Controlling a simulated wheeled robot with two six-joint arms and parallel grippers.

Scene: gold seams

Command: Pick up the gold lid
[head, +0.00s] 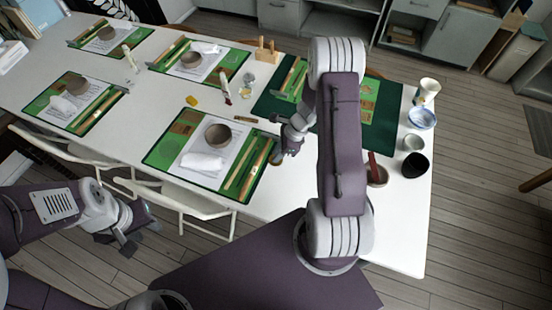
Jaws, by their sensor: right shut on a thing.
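My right gripper (279,156) is at the near edge of the table, just right of the nearest place mat. It is shut on a small gold-brown thing (276,162), which looks like the gold lid; the fingers hide most of it. I cannot tell whether it touches the table. A small glass jar (247,91) with gold contents stands further back. My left gripper (140,241) is off the table at the lower left, beside a white chair. Its fingers are apart and empty.
Several green place mats (151,160) carry bowls, papers and sticks. A dark green mat (265,104) lies partly behind my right arm. Bowls (415,164) and a white cup (428,90) stand at the right edge. White chairs (190,206) line the near side.

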